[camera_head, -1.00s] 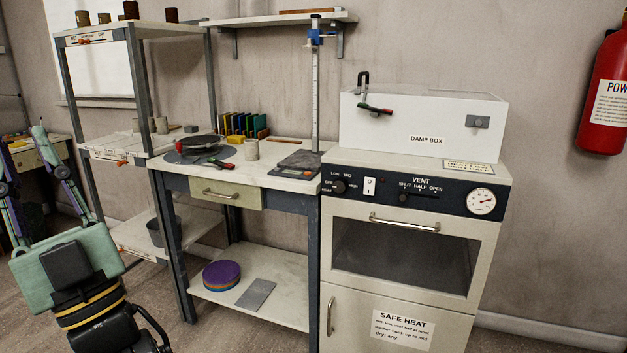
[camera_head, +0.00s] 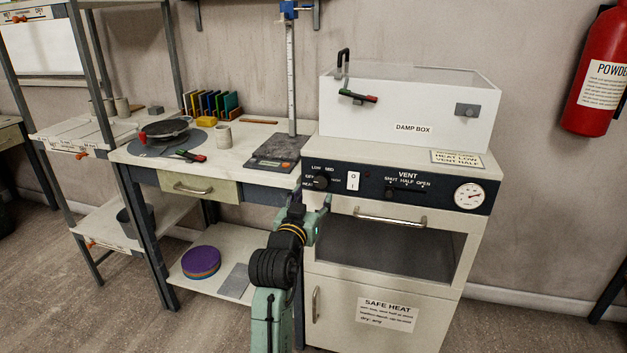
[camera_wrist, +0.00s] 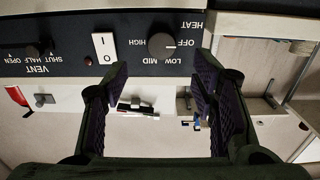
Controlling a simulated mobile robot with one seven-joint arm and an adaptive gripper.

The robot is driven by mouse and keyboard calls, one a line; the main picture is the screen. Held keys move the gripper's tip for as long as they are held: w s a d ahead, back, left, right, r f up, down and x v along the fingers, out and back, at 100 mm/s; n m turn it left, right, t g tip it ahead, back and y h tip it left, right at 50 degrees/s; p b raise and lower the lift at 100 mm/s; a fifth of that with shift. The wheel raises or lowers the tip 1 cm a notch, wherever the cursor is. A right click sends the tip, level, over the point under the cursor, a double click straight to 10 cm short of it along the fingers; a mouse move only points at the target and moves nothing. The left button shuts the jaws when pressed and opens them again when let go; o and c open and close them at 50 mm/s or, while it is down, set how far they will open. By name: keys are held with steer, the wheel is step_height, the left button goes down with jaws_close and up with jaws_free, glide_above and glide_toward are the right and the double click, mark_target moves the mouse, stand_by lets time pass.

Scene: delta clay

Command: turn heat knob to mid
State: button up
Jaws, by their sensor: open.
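The heat knob (camera_head: 320,183) is a small dark round knob at the left end of the oven's dark control panel (camera_head: 350,190). Labels OFF, LOW, MID and HIGH stand around it. It also shows in the wrist view (camera_wrist: 160,45), where the panel appears upside down. I cannot surely make out which label its pointer faces. My gripper (camera_head: 312,200) is just in front of the panel, close to the knob. In the wrist view my gripper (camera_wrist: 162,76) is open and empty, its two fingers spread, with the knob between and beyond the fingertips. I see no contact with the knob.
A white 0/1 switch (camera_head: 352,181) sits right of the knob, then the vent knob (camera_head: 390,194) and a dial gauge (camera_head: 469,195). The oven door handle (camera_head: 390,219) juts out below. A worktable with a scale (camera_head: 277,150) stands to the left. The damp box (camera_head: 410,115) is above.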

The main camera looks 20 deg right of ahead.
mark_target(321, 181)
steer(key=p+x, duration=0.1)
steer(key=x, duration=0.6)
steer(key=shift+w+d+p, duration=0.1)
steer(key=shift+w+p, duration=0.1)
steer(key=shift+p, duration=0.1)
steer(key=shift+c, duration=0.4)
steer(key=c, duration=1.1)
